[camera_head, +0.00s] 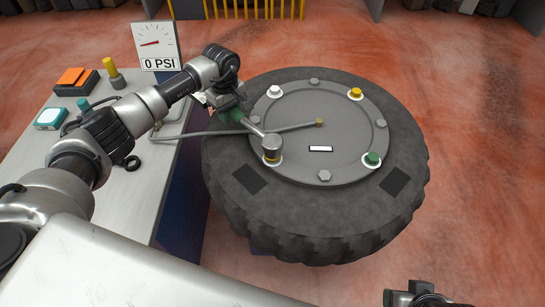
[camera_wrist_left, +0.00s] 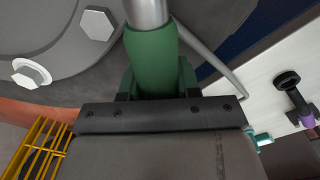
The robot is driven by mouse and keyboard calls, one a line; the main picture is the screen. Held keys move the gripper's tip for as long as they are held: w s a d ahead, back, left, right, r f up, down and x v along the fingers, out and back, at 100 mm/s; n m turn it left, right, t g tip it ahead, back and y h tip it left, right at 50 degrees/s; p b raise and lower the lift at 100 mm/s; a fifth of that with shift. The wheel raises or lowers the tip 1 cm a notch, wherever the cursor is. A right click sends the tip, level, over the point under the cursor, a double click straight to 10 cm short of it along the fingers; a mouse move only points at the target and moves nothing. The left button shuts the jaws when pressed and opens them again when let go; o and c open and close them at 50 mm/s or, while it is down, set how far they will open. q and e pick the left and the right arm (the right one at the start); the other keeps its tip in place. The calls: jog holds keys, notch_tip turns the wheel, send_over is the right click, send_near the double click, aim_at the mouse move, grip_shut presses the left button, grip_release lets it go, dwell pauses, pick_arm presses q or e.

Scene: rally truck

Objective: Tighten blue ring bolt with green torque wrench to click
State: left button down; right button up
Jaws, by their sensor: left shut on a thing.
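The green torque wrench has a green grip (camera_head: 236,115), a metal shaft and a round head (camera_head: 271,147). My left gripper (camera_head: 228,106) is shut on the green grip, which also fills the middle of the left wrist view (camera_wrist_left: 151,62). The wrench head is over the near-left bolt position of the wheel, with a gold band at its lower end. The bolt under it is hidden, and no blue ring shows; I cannot tell whether the head is seated. My right gripper (camera_head: 415,297) is partly in view at the bottom edge; its jaws are unclear.
The wheel hub (camera_head: 320,130) carries white (camera_head: 274,91), yellow (camera_head: 356,93) and green (camera_head: 372,158) bolts and plain hex bolts. A hose runs from the hub to the bench (camera_head: 125,195). A gauge sign (camera_head: 157,45) reads 0 PSI. Red floor right of the tire is clear.

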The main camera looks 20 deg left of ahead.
pick_arm(q)
jog(key=shift+w+d+m, duration=0.65)
jog(key=shift+w+m, duration=0.05)
jog(key=shift+w, duration=0.2)
jog(key=shift+w+d+m, duration=0.6)
jog(key=shift+w+m, duration=0.1)
jog(key=shift+w, duration=0.15)
jog(key=shift+w+d+m, duration=0.65)
jog(key=shift+d+m, duration=0.05)
jog(key=shift+d+r, duration=0.1)
